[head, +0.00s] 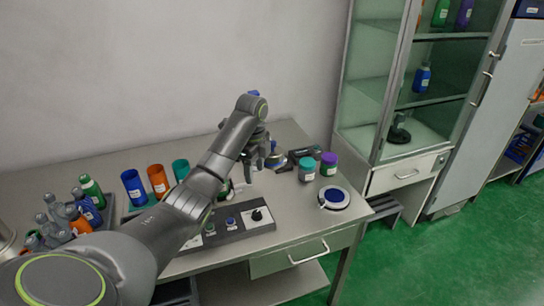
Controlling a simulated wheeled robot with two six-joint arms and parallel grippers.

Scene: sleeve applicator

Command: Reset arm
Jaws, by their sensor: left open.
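My left arm comes in from the lower left and reaches over the table. My left gripper (256,160) hangs above the back right of the table, pointing down, with its jaws open. I see nothing held in it. A dark device with a blue part (276,158) stands just behind and to the right of the gripper; I cannot tell whether they touch. A control panel (240,226) with a black knob and blue buttons lies below the arm, partly hidden by it. My right gripper is not in view.
Blue (134,187), orange (158,180) and teal (181,169) cups stand left of the arm. A crate of bottles (108,212) is at the far left. Two lidded jars (307,170) and a round white-rimmed blue dish (334,198) stand at right. A glass cabinet (365,92) rises beyond.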

